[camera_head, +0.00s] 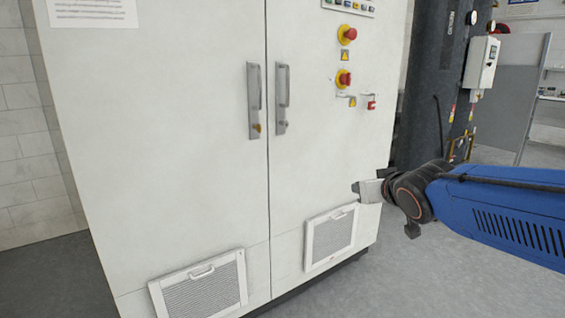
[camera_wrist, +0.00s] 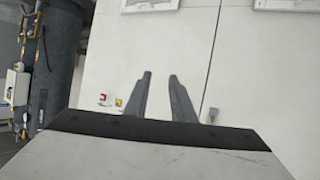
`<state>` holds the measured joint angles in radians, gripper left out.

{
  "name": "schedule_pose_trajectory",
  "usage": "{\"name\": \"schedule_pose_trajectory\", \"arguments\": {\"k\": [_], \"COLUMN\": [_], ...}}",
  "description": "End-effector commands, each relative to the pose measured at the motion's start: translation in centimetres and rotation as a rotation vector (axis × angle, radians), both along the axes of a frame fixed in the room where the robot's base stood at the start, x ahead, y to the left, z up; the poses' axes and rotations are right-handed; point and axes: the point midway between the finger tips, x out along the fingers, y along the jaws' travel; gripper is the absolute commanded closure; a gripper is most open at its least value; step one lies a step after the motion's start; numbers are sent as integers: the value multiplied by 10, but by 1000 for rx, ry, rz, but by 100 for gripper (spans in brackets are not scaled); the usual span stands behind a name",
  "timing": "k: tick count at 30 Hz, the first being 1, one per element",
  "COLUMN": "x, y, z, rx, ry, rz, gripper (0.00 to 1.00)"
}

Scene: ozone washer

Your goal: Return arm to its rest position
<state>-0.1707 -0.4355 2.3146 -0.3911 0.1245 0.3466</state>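My blue arm reaches in from the right in the head view. My gripper (camera_head: 357,188) is at its left end, in front of the lower right door of the white cabinet (camera_head: 190,140). In the wrist view my gripper (camera_wrist: 160,75) shows two grey fingers with a clear gap between them. It is open and nothing is between the fingers. The cabinet front (camera_wrist: 235,70) appears upside down behind them. I cannot tell how far the fingertips are from the door.
The cabinet has two door handles (camera_head: 281,98), red knobs (camera_head: 347,35) and two vent grilles (camera_head: 331,238). A dark tank (camera_head: 432,85) with a white control box (camera_head: 481,63) stands at the right. Grey floor is clear below my arm.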

Motion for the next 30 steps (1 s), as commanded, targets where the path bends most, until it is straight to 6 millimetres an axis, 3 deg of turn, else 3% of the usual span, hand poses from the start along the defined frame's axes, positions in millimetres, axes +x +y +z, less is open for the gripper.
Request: {"name": "schedule_pose_trajectory", "arguments": {"k": [3,6,10,15,21,30], "x": [-53,-101,-166,-238,-278,-281], "y": [-38,-60,-76,-79,-74,-74], "z": [-35,-67,-108,-147,-166,-167], "rx": [-23,-34,-34,-17,-1,-1], "ry": [141,273,445,627,728,734], "rz": [-87,-137,-172,-175,-159,-157], "gripper": [77,77,77,77,77,77]}}
